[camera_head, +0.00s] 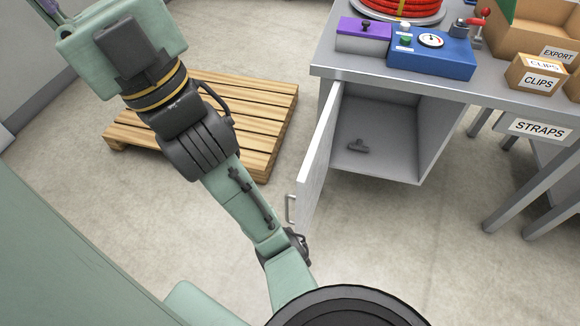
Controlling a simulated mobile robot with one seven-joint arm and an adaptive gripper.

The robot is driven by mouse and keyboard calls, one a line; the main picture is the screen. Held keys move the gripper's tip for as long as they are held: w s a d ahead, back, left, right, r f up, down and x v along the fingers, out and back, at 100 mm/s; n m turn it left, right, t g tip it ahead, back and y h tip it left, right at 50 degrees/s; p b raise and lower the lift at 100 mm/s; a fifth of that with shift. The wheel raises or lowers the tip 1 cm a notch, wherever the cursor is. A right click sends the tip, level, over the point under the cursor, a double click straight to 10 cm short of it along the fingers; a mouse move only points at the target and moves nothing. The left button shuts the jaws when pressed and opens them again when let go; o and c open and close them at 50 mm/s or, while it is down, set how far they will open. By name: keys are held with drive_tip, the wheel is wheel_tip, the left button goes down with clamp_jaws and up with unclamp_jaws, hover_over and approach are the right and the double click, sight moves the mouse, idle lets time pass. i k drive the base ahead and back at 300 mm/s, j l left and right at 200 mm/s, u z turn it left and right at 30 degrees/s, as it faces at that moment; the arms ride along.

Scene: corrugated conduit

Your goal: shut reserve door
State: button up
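The reserve door (317,160) is a light grey panel on the left side of the open cabinet (405,130) under the workbench. It stands wide open, swung out towards me, and shows as a narrow slanted strip. Its pale bar handle (290,208) is near the free end, on the left face. My green arm fills the left and lower middle of the view. I cannot make out my gripper or its fingers.
A wooden pallet (270,105) lies left of the cabinet. The benchtop (345,71) carries a red hose coil (400,8), a purple box (362,35), a blue gauge unit (432,55) and cartons (537,75). Bench legs (525,190) stand at right. Floor before the cabinet is clear.

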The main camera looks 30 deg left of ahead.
sight(311, 179)
drive_tip(key=k+j, duration=0.3)
drive_tip(key=j, duration=0.15)
drive_tip(key=k+j, duration=0.35)
drive_tip(key=j, duration=0.15)
drive_tip(key=i+j, duration=0.15)
drive_tip(key=j, duration=0.15)
drive_tip(key=i+j+z, duration=0.3)
drive_tip(key=i+j, duration=0.25)
drive_tip(key=i+j+z, duration=0.15)
drive_tip(key=i+j, duration=0.2)
drive_tip(key=k+z, duration=0.2)
drive_tip(key=k, duration=0.4)
